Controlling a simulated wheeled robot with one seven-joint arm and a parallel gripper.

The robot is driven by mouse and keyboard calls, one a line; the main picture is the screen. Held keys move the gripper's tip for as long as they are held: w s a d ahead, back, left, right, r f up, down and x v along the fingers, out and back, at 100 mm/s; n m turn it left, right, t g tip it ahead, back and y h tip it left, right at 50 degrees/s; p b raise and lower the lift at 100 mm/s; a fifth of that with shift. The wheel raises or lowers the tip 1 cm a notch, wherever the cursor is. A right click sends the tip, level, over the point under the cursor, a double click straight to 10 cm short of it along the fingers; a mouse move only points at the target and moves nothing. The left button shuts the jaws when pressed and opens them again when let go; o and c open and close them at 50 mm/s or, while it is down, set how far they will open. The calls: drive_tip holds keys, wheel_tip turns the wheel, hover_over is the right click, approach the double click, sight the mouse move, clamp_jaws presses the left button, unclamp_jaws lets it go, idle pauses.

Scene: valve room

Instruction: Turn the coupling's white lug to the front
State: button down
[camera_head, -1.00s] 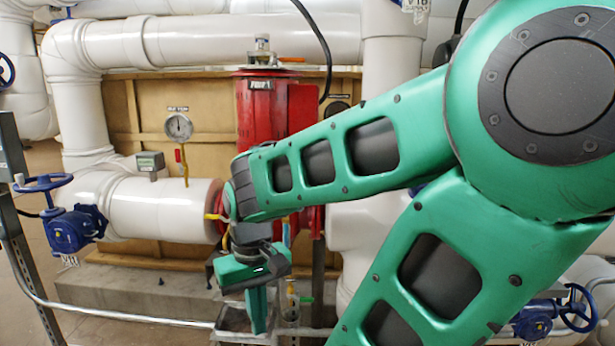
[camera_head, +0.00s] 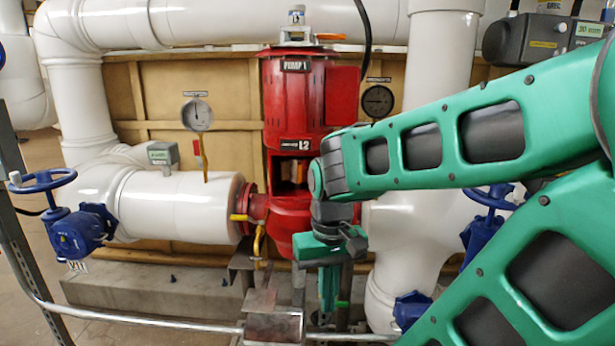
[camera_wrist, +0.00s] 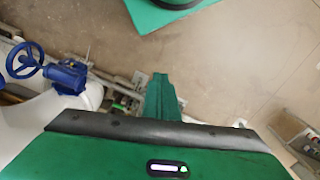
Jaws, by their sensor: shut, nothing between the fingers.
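The red pump (camera_head: 300,100) stands in the middle of the head view, labelled PUMP 1, with an L2 plate. Below that plate is a dark opening (camera_head: 281,173) in its housing. A coupling shows only in part inside, with pale and orange-brown patches; I cannot make out the white lug for certain. My gripper (camera_head: 328,309) points down, in front of and below the opening, to its right. Its green fingers are together and empty. My wrist hides the right edge of the opening. In the wrist view the closed fingers (camera_wrist: 160,90) point over the floor.
A metal rail (camera_head: 150,319) with a small metal box (camera_head: 273,325) runs across the front. A yellow handle (camera_head: 258,240) sits left of the pump. A blue handwheel valve (camera_head: 78,228) is at far left, another blue valve (camera_head: 482,235) at right. White pipes surround the pump.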

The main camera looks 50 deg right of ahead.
drive_tip(key=w+a+n+t+h, duration=0.1)
drive_tip(key=w+a+n+t, duration=0.15)
drive_tip(key=w, duration=0.45)
drive_tip(key=w+a+n+t, duration=0.1)
drive_tip(key=w+n, duration=0.2)
drive_tip(key=w, duration=0.4)
drive_tip(key=n+t+h, duration=0.2)
drive_tip(key=n+h, duration=1.4)
drive_tip(key=n, duration=0.7)
approach(299, 167)
drive_tip(key=s+f, duration=0.2)
drive_tip(key=s, duration=0.1)
drive_tip(key=shift+m, duration=0.25)
drive_tip(key=x, duration=1.3)
drive_tip(key=shift+s+d+f, duration=0.1)
drive_tip(key=shift+s, duration=0.05)
